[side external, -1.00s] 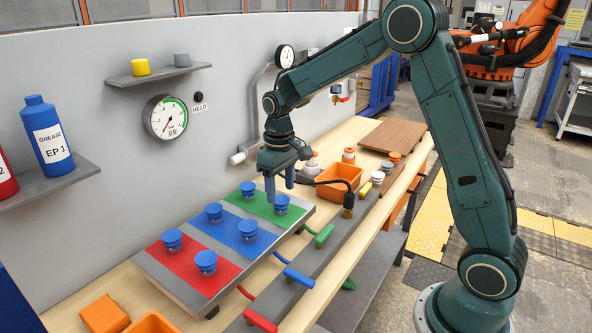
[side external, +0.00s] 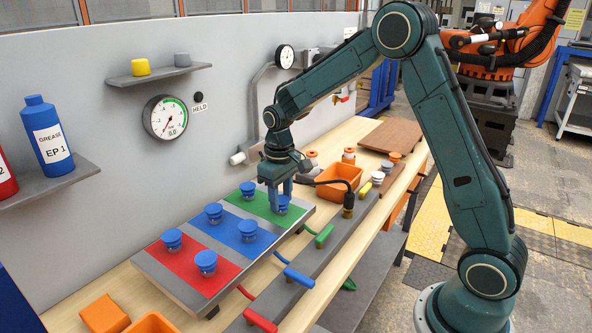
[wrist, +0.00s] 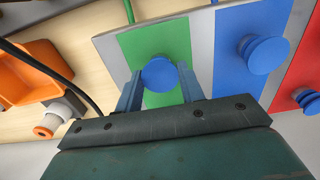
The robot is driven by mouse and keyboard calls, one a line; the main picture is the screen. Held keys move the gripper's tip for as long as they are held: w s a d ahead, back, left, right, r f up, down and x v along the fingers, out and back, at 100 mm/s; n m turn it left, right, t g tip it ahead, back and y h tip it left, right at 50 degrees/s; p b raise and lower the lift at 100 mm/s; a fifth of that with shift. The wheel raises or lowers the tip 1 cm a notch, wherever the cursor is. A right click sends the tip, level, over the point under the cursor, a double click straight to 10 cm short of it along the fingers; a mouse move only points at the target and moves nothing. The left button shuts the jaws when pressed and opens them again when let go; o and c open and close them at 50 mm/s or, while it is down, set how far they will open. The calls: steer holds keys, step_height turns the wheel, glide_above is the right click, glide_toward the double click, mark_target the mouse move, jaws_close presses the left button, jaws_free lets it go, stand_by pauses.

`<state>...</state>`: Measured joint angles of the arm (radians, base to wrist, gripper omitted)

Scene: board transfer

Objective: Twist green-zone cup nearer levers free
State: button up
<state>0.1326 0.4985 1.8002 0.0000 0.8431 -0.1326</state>
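The green-zone cup nearer the levers (side external: 282,209) is blue and stands upright on the green strip (side external: 262,208) of the board. My gripper (side external: 280,194) is above it, pointing down, with one finger on each side of the cup. In the wrist view the cup's round top (wrist: 158,72) lies between the two fingers (wrist: 158,80), which look spread with slim gaps beside it. The other green-zone cup (side external: 248,188) stands nearer the wall. The green lever (side external: 324,235) is at the board's lever side.
Blue cups also stand on the blue strip (side external: 231,228) and the red strip (side external: 190,262). A blue lever (side external: 299,277) and a red lever (side external: 260,320) line the front. An orange bin (side external: 338,182) and a black hose (side external: 350,190) are close to the right.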

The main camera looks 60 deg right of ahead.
stand_by(0.4)
steer(key=shift+n, duration=2.2)
steer(key=shift+n, duration=2.1)
steer(key=n, duration=0.2)
steer(key=shift+n, duration=0.4)
steer(key=o, duration=1)
